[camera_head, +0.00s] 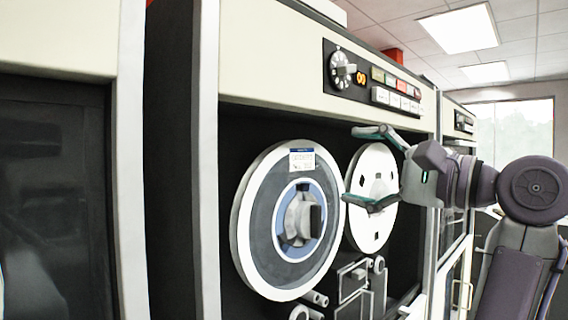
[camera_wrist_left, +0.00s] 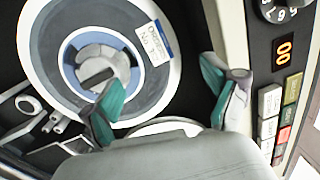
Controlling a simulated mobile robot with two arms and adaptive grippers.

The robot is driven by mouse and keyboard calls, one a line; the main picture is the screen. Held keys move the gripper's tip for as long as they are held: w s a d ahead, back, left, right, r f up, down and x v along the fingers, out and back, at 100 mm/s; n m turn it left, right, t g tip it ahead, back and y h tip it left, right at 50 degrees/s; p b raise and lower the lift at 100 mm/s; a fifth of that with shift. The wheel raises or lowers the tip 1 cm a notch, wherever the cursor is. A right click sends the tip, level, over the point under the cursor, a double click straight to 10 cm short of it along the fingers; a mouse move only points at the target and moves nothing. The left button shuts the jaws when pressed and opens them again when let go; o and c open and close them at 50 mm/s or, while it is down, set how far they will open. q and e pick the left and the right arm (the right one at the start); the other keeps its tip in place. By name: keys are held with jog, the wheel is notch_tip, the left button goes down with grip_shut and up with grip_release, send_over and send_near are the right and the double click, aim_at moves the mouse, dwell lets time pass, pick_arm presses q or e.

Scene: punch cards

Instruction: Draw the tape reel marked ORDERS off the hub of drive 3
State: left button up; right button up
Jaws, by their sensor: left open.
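A large tape reel (camera_head: 257,235) with a white rim, dark tape and a blue ring sits on the hub (camera_head: 302,218) of the tape drive. It bears a white label (camera_head: 302,160) with a blue strip, whose writing I cannot read surely. The reel (camera_wrist_left: 55,75), its hub (camera_wrist_left: 98,72) and its label (camera_wrist_left: 153,43) also show in the left wrist view. My left gripper (camera_head: 358,166) is open and empty, in front of the drive, right of the large reel and before the second reel. Its two green-padded fingers (camera_wrist_left: 158,95) are wide apart. My right gripper is not in view.
A white second reel (camera_head: 372,225) sits right of the large one, partly behind my gripper. Above are a dial (camera_head: 341,70), an orange display (camera_head: 361,78) and buttons (camera_head: 395,98). Tape guides (camera_head: 352,285) stick out below. Cabinet frames (camera_head: 208,160) stand on the left.

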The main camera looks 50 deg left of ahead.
aim_at(303, 161)
pick_arm(q)
jog(key=shift+n+t+h, duration=0.4)
jog(key=shift+n+h, duration=0.1)
jog(key=shift+n, duration=0.1)
jog(key=a, duration=0.2)
jog(key=s+a, duration=0.1)
jog(key=a, duration=0.1)
jog(key=s+a+b, duration=0.1)
jog(key=a, duration=0.2)
jog(key=shift+s+r, duration=0.2)
jog(key=shift+s, duration=0.05)
jog(key=shift+a, duration=0.7)
jog(key=shift+s+a, duration=0.1)
jog(key=shift+a, duration=0.6)
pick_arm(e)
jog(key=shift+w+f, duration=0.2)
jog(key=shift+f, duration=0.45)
pick_arm(q)
jog(key=shift+r, duration=0.1)
